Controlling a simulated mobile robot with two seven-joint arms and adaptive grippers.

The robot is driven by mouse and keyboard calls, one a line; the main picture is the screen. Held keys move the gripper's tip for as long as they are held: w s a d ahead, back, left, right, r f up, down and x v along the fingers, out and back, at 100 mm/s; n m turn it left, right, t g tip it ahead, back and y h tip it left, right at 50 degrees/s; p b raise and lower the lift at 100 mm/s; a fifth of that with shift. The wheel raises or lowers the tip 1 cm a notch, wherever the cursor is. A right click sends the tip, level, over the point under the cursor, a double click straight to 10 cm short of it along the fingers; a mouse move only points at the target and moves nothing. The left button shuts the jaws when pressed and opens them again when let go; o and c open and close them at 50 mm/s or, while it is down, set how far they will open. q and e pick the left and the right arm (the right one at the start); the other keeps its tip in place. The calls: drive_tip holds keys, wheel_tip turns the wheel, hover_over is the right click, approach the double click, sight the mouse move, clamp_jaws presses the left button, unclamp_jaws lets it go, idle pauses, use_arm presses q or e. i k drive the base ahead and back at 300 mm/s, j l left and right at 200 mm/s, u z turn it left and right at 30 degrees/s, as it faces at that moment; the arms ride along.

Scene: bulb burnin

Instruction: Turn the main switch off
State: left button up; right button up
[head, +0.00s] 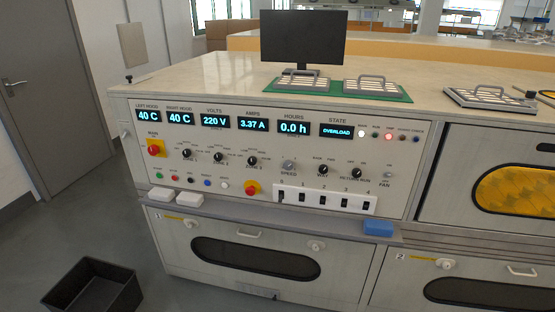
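The main switch (155,148) is a red knob on a yellow base at the left end of the control panel (225,160), under a "MAIN" label. The angle of its handle is too small to tell. Above it the lit displays read 40 C, 40 C, 220 V, 3.37 A and 0.0 h. The state display (337,131) reads "OVERLOAD", and a red lamp (388,136) glows to its right. A second red-on-yellow button (251,188) sits lower on the panel. Neither of my grippers is in view.
A row of rocker switches (323,200) and several small knobs and buttons share the panel. White blocks (187,199) and a blue block (378,228) lie on the ledge below. A black bin (92,287) stands on the floor at left. A monitor and metal racks stand on top.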

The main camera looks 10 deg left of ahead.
sight(154, 150)
drive_tip(key=u, duration=1.3)
